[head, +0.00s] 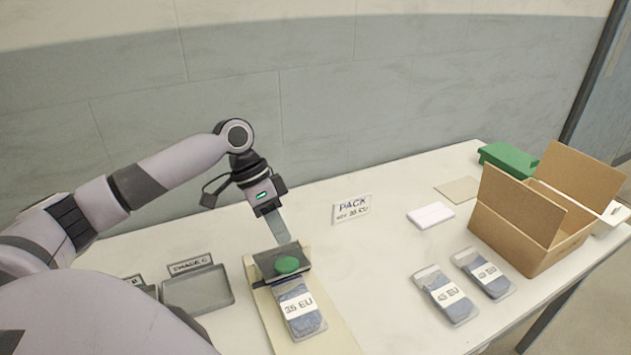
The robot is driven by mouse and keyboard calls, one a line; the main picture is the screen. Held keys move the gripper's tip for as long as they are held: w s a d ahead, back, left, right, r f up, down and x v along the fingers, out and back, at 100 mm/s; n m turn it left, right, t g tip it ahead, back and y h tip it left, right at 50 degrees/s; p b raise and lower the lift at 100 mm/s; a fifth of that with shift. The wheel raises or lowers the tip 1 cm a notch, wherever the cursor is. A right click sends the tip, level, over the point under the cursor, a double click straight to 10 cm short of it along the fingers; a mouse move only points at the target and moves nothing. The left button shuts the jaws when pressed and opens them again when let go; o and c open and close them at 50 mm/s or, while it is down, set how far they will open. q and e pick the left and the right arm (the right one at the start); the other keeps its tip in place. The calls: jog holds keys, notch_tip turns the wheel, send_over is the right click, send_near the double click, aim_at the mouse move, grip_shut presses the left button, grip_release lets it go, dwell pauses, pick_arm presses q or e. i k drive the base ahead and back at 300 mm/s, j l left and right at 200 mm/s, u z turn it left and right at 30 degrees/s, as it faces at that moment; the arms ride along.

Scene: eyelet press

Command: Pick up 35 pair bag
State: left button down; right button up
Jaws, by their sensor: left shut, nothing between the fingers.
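The bag labelled "35 EU" (301,308) lies flat on the pale board of the press, with its upper end at the dark press head. The eyelet press (265,265) has a round green button or cap (286,265) on top. My left gripper (283,240) is shut and empty, pointing down just above and behind the press head, apart from the bag. Whether its tips touch the press cannot be told. My right gripper is not in view.
Two other labelled bags (447,294) (484,273) lie at the right. An open cardboard box (510,236) stands behind them. A "PACK" sign (351,208), a white pad (430,215) and a green object (508,158) are further back. A grey tray (197,291) sits left. Table between press and bags is clear.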

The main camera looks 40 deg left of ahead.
aim_at(304, 319)
jog(key=k+l, duration=0.75)
jog(key=l, duration=0.25)
